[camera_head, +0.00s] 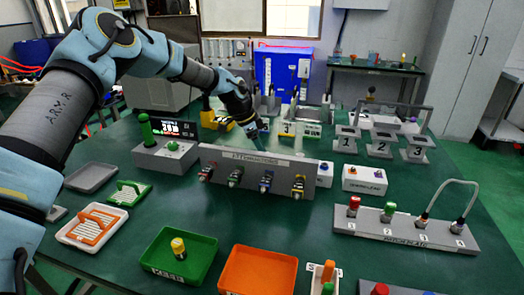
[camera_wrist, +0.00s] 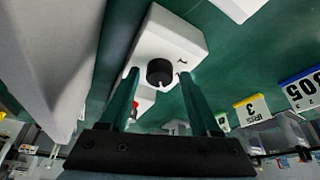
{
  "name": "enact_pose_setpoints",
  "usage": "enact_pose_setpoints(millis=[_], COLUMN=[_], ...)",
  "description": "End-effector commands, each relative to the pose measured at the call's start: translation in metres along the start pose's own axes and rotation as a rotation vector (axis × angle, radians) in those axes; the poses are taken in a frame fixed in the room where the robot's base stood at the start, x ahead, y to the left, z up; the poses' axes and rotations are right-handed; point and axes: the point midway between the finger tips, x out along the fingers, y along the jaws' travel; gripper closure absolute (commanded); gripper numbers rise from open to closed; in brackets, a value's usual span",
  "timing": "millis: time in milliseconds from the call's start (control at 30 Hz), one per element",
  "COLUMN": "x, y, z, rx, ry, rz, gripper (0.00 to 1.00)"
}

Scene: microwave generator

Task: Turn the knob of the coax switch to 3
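In the wrist view, a white box (camera_wrist: 172,32) carries a round black knob (camera_wrist: 159,72) with a short white pointer mark on its lower side. I take this to be the coax switch. A small dark mark on the box beside the knob is too small to read. My gripper (camera_wrist: 160,75) is open, with its two green fingers on either side of the knob and a gap showing on both sides. In the head view my gripper (camera_head: 263,143) reaches down behind the grey panel (camera_head: 258,164). That panel hides the fingertips, and I cannot make out the black knob there.
The panel, with several coloured connectors, stands close in front of my gripper. A white box with a blue button (camera_head: 325,173) is to its right. A grey connector rail (camera_head: 405,229) and trays (camera_head: 258,272) fill the front.

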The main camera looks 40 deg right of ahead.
Motion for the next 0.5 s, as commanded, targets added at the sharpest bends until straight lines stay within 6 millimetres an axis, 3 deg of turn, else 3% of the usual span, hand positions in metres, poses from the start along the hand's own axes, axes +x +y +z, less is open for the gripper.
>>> enact_pose_setpoints(millis=[333,500], x=[-0.002,-0.021], y=[0.0,-0.001], z=[0.0,0.001], rx=[-0.001,0.0], ry=[0.0,0.0], rz=[0.0,-0.003], gripper=[0.29,0.29])
